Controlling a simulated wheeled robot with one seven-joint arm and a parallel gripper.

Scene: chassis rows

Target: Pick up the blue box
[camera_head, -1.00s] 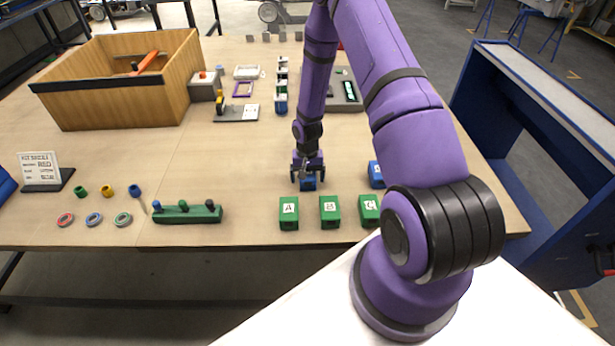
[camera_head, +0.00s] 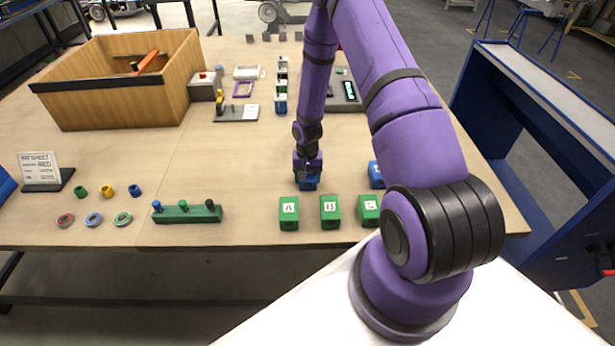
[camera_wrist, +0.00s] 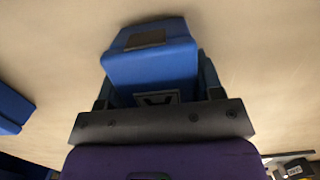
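The blue box (camera_head: 308,184) is on the table, behind the row of green boxes. My gripper (camera_head: 308,174) points down over it and hides its upper part. In the wrist view the blue box (camera_wrist: 152,62) lies between the two fingers, with a dark patch on its face. The fingers flank its sides closely and appear closed on it. I see no clear gap between the box and the tabletop. A second blue box (camera_head: 376,174) is to the right, partly hidden by my arm.
Green boxes A (camera_head: 289,213), B (camera_head: 330,212) and C (camera_head: 368,210) stand close in front. A wooden crate (camera_head: 180,95) is at back left. The table between crate and gripper is mostly clear.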

